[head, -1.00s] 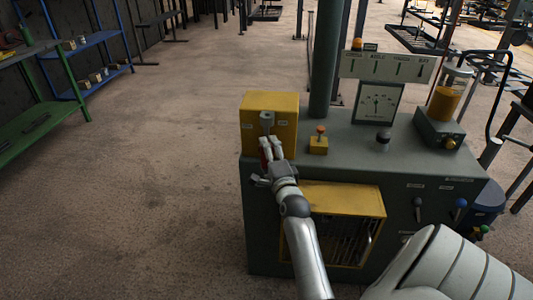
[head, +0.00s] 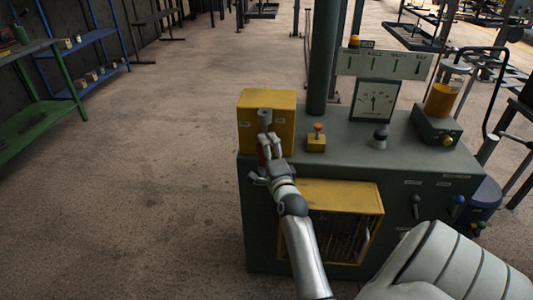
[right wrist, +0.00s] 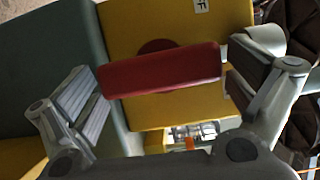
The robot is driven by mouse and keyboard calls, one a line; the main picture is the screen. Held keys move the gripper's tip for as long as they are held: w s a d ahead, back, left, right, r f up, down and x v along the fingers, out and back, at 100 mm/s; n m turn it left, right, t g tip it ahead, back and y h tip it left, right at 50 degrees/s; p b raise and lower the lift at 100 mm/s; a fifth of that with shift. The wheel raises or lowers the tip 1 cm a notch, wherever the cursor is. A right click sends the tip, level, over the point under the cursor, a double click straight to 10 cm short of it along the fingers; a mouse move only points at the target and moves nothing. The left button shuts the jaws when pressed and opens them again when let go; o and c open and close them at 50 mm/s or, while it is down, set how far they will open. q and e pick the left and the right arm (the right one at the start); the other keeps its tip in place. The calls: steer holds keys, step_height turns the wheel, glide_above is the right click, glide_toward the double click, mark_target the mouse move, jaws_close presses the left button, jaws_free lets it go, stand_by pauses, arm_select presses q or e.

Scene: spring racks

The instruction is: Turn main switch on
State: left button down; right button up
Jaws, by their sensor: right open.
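The main switch is a yellow box (head: 283,112) on the left end of a grey-green machine. The red switch handle (head: 261,157) is mostly hidden by my right gripper in the head view. In the right wrist view the red handle (right wrist: 160,70) lies crosswise before the yellow box, with a label ending in "F" above. My right gripper (right wrist: 166,82) is open, one finger beyond each end of the handle. It also shows in the head view (head: 269,148). My left gripper is not in view.
A green post (head: 322,60) rises behind. A yellow-framed grille (head: 340,188) is below. The floor to the left is clear up to green and blue shelves.

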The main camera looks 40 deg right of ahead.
steer(key=v, duration=0.7)
steer(key=shift+s, duration=0.25)
steer(key=shift+a, duration=0.1)
